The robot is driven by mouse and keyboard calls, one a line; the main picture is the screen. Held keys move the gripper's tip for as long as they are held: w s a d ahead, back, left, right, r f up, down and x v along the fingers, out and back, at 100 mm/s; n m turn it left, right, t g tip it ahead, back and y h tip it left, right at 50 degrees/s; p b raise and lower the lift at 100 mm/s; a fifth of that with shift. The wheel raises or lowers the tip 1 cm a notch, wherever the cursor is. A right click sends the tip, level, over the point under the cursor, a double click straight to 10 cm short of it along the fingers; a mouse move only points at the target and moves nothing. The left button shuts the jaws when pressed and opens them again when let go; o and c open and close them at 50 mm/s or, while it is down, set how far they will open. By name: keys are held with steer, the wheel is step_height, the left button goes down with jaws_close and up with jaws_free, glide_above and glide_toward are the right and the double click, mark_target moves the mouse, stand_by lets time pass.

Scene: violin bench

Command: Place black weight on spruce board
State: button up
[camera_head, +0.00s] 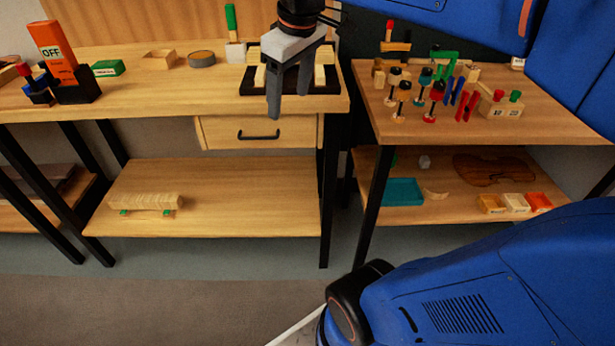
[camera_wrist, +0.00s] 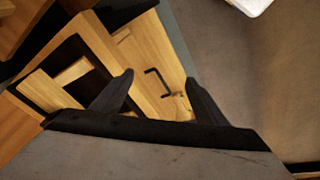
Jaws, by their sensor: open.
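My gripper (camera_head: 288,94) is open in the head view, fingers pointing down in front of a black tray (camera_head: 250,90) at the right end of the left bench. Nothing shows between its fingers. In the wrist view my gripper (camera_wrist: 160,77) has its two dark fingers apart, with the drawer front beyond them. Pale wooden pieces (camera_head: 320,75) sit in the tray, partly hidden by my gripper; one also shows in the wrist view (camera_wrist: 72,72). I cannot tell whether any pale wood is the spruce board. I cannot pick out the black weight with certainty.
The drawer (camera_head: 225,132) below the benchtop is shut. Several small tools crowd the right bench (camera_head: 550,125). A pale ribbed block (camera_head: 150,201) lies on the lower shelf.

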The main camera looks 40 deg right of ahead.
steer(key=s+a+f+m, duration=0.1)
steer(key=s+f+m, duration=0.1)
steer(key=s+f, duration=0.3)
steer(key=s+a+f+m+t, duration=0.1)
steer(key=s+a+f+m, duration=0.1)
steer(key=s+f, duration=0.4)
step_height(320, 180, down, 5)
steer(key=shift+a+r+t, duration=0.1)
steer(key=shift+a+t, duration=0.05)
steer(key=shift+t, duration=0.15)
stand_by(0.3)
